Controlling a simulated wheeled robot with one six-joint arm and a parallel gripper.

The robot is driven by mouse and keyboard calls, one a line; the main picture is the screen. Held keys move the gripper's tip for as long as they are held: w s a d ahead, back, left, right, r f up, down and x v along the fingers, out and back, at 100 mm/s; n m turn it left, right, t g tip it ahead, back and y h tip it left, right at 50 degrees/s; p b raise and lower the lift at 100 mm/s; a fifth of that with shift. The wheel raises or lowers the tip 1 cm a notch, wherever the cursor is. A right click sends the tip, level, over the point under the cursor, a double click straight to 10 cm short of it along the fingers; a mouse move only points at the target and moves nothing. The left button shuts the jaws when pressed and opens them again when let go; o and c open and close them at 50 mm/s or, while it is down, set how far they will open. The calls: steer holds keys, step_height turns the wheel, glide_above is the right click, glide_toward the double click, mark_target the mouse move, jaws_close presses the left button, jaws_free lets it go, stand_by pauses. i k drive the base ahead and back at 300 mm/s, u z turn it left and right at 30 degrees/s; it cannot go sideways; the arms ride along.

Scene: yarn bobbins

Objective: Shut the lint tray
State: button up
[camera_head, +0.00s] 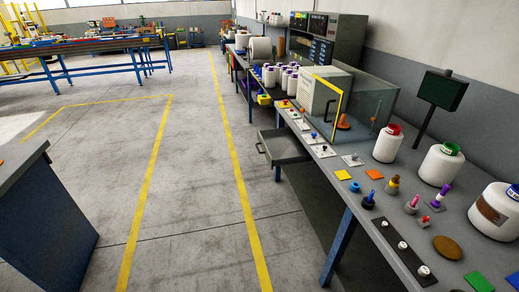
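A grey drawer-like tray (290,157) sticks out from under the left edge of the workbench, near the middle of the picture. I take it to be the lint tray; no label shows. It stands pulled out over the floor, with a dark bar handle (261,148) on its left-facing front. Its inside looks empty from here. My gripper and arm are not in view.
A dark blue cabinet (45,225) stands at left. The floor between, with yellow lines (240,190), is clear.

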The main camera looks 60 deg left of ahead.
mark_target(280, 147)
steer(key=u, duration=2.35)
steer(key=i, duration=0.5)
steer(key=u, duration=0.45)
steer(key=i, duration=1.9)
steer(key=u, duration=0.55)
